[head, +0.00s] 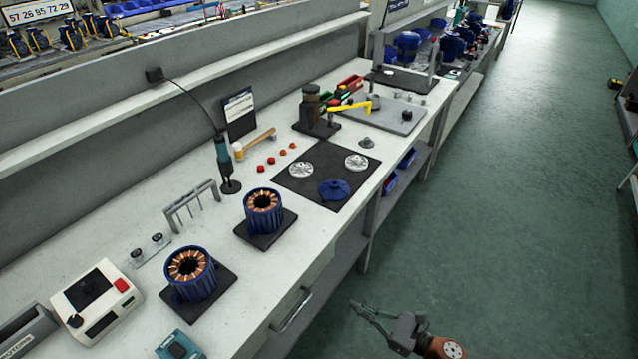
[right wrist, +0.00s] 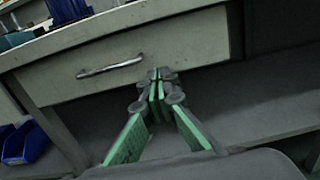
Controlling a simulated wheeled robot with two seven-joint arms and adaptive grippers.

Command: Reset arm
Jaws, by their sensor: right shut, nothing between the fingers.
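My right gripper (head: 357,309) is at the bottom of the head view, in front of the workbench (head: 225,262) and over the floor side. In the right wrist view its green-padded fingers (right wrist: 158,76) come together at the tips, with nothing between them. They point toward a grey drawer front (right wrist: 110,65) with a metal handle (right wrist: 110,66); the gap to it is hard to judge. My left gripper is not in view.
On the bench stand two blue motor stators (head: 192,275) (head: 263,212) on dark pads, a grey rack (head: 192,205), a white device with a red button (head: 97,303) and a dark mat (head: 312,172). Blue bins (right wrist: 24,145) sit below. The green floor (head: 500,200) is clear.

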